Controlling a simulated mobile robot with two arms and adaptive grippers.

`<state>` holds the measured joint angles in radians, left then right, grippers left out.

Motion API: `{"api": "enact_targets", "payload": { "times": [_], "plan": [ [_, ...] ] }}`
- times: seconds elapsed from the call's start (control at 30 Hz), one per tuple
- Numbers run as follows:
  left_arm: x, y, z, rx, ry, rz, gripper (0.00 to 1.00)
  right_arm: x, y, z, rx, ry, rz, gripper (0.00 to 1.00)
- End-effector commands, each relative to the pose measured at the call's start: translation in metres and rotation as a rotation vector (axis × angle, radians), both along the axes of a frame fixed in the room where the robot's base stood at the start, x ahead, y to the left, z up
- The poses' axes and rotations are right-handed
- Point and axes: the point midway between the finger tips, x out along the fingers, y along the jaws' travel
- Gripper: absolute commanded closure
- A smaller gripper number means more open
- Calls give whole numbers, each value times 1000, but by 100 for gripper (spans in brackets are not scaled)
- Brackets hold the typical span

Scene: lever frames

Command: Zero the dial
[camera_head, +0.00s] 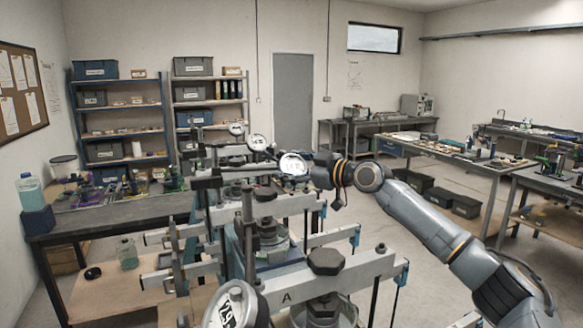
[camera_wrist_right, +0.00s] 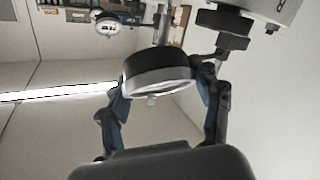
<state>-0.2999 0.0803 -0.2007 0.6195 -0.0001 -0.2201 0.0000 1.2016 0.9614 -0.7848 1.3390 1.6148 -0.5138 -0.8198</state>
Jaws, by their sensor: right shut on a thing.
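A round dial (camera_head: 292,163) with a pale face and dark rim stands on one of the lever frames, near the middle of the head view. My right gripper (camera_head: 311,172) reaches it from the right and is shut on its rim. In the right wrist view the dial (camera_wrist_right: 158,74) sits between the two fingers of the right gripper (camera_wrist_right: 164,82), one on each side. Its face is turned away there, so the needle is hidden. In the head view the face is too small to read. My left gripper is not in view.
Other dials stand on neighbouring frames: a large tilted one (camera_head: 228,308) in front and smaller ones behind (camera_head: 257,142). A lever frame beam marked A (camera_head: 330,282) crosses the foreground. Black knobs (camera_head: 325,262) and upright posts crowd the middle. Open floor lies to the right.

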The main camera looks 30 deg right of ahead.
Motion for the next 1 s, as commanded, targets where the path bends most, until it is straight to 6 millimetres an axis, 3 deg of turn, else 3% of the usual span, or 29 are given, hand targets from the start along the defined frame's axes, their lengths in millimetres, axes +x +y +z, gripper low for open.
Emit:
{"api": "enact_targets", "payload": {
  "times": [0.37,0.4,0.5,0.87,1.0],
  "plan": [
    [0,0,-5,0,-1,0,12,-1,1,-1,-17,0,19,67],
    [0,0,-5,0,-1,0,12,-1,1,-1,-17,0,19,34],
    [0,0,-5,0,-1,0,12,-1,1,-1,-17,0,18,13],
    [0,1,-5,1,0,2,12,-2,0,0,-17,-2,18,12],
    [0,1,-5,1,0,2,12,-12,-6,0,-18,-1,15,12]
  ]
}}
